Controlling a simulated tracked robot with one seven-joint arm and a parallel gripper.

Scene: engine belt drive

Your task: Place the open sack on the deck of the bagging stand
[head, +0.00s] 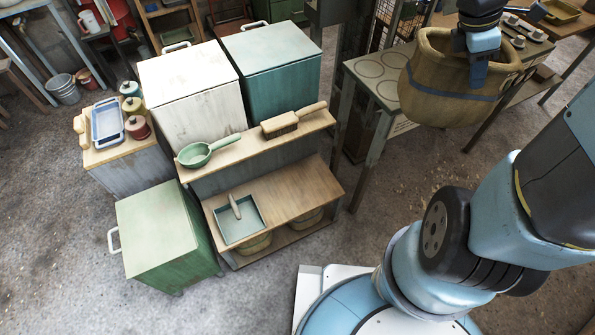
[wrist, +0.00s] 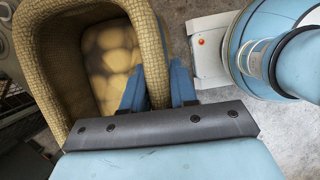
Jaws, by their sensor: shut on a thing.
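The open sack (head: 445,92) is tan and woven with a dark blue band, and hangs upright in the air at the upper right of the head view. My gripper (head: 478,72) is shut on its rim. In the wrist view, the fingers of my gripper (wrist: 158,88) straddle the rim of the sack (wrist: 60,55), whose mouth faces the camera. Its inside shows a mottled yellow-brown surface. A grey-green stand (head: 372,68) with ring marks on its flat top is left of the sack in the head view. I cannot tell for sure that it is the bagging stand.
A wooden two-level bench (head: 290,190) carries a green pan (head: 205,150), a brush (head: 293,117) and a tray (head: 240,220). White (head: 190,90) and teal (head: 270,70) cabinets stand behind it. A knobbed bench (head: 520,45) is behind the sack. Open concrete floor lies between the bench and my arm.

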